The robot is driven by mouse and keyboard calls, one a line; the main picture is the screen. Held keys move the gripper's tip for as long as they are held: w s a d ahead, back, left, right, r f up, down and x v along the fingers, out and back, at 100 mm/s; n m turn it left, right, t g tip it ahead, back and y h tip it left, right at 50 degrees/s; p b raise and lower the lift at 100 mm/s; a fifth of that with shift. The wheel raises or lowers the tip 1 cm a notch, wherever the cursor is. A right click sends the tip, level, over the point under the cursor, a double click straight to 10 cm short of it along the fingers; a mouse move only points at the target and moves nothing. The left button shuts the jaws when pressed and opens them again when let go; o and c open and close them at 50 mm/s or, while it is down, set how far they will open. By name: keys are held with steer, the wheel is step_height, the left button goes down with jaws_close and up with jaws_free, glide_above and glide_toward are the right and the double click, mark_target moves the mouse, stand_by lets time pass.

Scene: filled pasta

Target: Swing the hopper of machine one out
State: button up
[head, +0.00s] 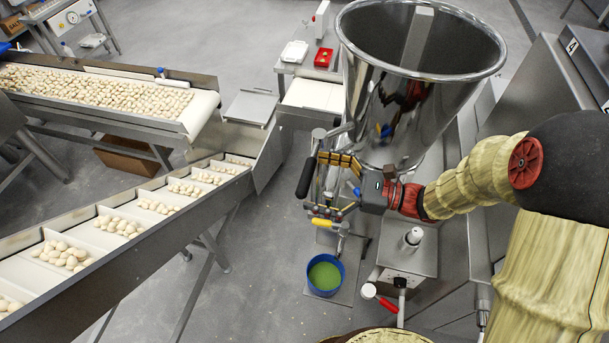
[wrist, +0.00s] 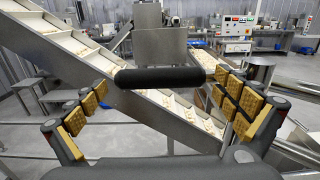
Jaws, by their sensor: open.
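The hopper (head: 395,105) is a large, shiny steel funnel standing upright in the head view, with a wide open rim. A black bar handle (head: 306,177) is just left of it; how it joins the hopper is partly hidden by my gripper. My gripper (head: 328,187) is open and empty beside the hopper's lower left side, with yellow-padded fingers pointing toward the handle. In the wrist view the black handle (wrist: 160,79) lies crosswise ahead, between the left and right fingers. I see no finger closed on it.
An inclined conveyor (head: 150,225) carrying pasta in compartments runs at left. A blue bucket (head: 326,274) with green contents stands below my gripper. A red-ended lever (head: 370,291) is near it. A panel marked 4 (head: 585,55) stands at right.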

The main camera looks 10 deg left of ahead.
steer(key=shift+w+a, duration=0.1)
steer(key=shift+a, duration=1.15)
steer(key=shift+c, duration=0.8)
steer(key=c, duration=1.4)
